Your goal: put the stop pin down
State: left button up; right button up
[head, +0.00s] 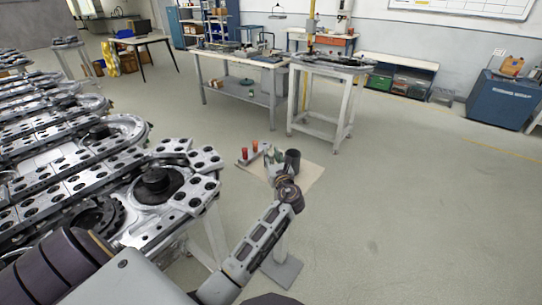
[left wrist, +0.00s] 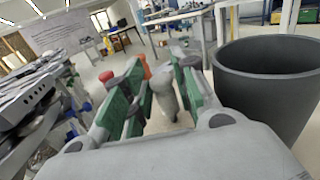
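My left gripper (head: 270,157) is low over a small stand with a beige top (head: 308,174). In the left wrist view its green-padded fingers (left wrist: 158,92) stand apart. A blurred grey piece (left wrist: 164,92) shows between them, with a gap to the left finger; I cannot tell whether it is the stop pin. Two red-topped pins stand upright left of the gripper, one nearer (head: 245,153) and one farther (head: 255,146). In the wrist view a red top (left wrist: 106,77) and an orange-red top (left wrist: 145,68) show, partly hidden by the left finger. My right gripper is not in view.
A dark cup (head: 293,159) stands on the stand close right of the gripper; it is large in the wrist view (left wrist: 268,85). A metal track assembly (head: 150,185) fills the left. Workbenches (head: 238,88) stand behind. The floor at right is clear.

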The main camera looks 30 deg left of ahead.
pick_arm(q)
jog(key=v, duration=1)
jog(key=shift+s+d, duration=0.3)
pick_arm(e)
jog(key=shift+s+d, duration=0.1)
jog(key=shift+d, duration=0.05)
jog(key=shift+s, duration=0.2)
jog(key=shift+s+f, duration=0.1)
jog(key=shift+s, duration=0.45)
